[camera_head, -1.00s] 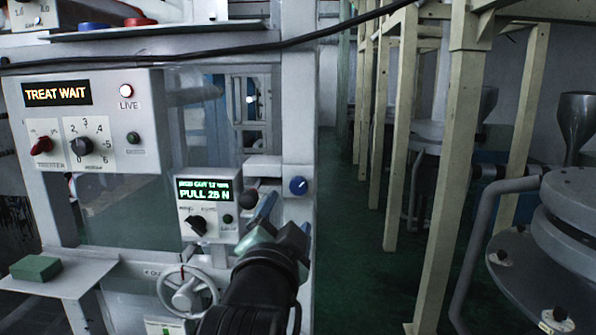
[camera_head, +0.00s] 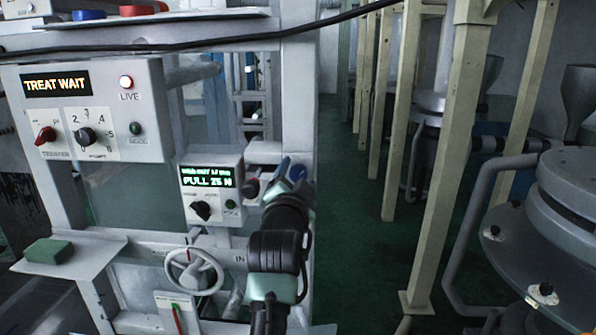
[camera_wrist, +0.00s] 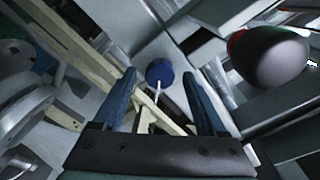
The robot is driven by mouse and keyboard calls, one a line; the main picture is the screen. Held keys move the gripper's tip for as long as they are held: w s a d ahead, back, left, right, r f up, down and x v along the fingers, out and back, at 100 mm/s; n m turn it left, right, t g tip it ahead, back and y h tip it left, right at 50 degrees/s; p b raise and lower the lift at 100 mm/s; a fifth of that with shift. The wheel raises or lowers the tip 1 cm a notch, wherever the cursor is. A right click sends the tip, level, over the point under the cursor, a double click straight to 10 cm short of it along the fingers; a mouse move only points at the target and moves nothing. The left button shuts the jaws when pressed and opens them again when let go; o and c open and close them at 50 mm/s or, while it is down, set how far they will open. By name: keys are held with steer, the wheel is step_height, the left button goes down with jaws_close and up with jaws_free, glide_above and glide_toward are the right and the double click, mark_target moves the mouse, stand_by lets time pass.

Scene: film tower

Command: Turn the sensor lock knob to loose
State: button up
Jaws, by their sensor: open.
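The blue knob (camera_wrist: 160,72), which I take to be the sensor lock knob, lies ahead between my fingers in the wrist view. A thin white line shows at its lower edge, and I cannot read any loose or lock label. My gripper (camera_wrist: 161,84) is open, with one blue finger on each side of the knob's line and nothing held. In the head view my gripper (camera_head: 286,180) is in front of the white post, and the knob is hidden or merged with the blue fingers. I cannot tell whether the fingers touch it.
A dark, rounded knob (camera_wrist: 270,57) is close on the right in the wrist view. A small control box (camera_head: 212,188) reading PULL and a handwheel (camera_head: 194,271) are left of my arm. A larger panel (camera_head: 90,112) is further left.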

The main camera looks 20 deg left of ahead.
steer(key=shift+w, duration=0.2)
jaws_close()
stand_by(0.4)
